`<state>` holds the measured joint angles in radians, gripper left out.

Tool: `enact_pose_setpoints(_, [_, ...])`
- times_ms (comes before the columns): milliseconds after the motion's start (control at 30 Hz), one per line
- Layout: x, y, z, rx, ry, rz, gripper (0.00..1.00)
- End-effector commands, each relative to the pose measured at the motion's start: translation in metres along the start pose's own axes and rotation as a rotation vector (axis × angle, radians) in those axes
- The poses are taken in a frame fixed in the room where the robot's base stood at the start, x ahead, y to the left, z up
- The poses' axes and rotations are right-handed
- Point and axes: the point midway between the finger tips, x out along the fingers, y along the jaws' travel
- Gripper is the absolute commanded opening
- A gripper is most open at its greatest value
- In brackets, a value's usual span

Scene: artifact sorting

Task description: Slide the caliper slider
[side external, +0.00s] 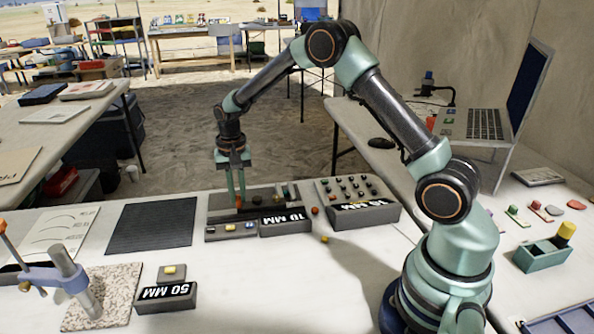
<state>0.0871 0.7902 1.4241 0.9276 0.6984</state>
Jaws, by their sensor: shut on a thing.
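My gripper (238,192) points straight down over the grey caliper fixture (213,233) at the middle of the table. Its green fingers are close together, shut on a small orange-red knob (238,203), which appears to be the caliper slider. The fingertips partly hide the knob. A yellow button and a blue button show on the fixture's front strip. A dark block marked 10 MM (285,226) stands at the fixture's front right.
A button panel (322,195) with a 15 MM-like label sits right of the fixture. A small yellow-orange piece (324,239) lies in front. A black ribbed mat (152,226) is to the left. A 50 MM block (166,297) and a clamp stand (78,283) occupy the front left.

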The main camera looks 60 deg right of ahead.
Motion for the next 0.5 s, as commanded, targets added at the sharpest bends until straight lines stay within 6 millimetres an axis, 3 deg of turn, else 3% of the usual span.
enact_pose_setpoints(267, [-0.001,-0.002,-0.001,0.0,0.001,-0.001,0.0])
enact_pose_setpoints(500, [-0.001,-0.027,-0.001,-0.003,0.004,-0.003,0.0])
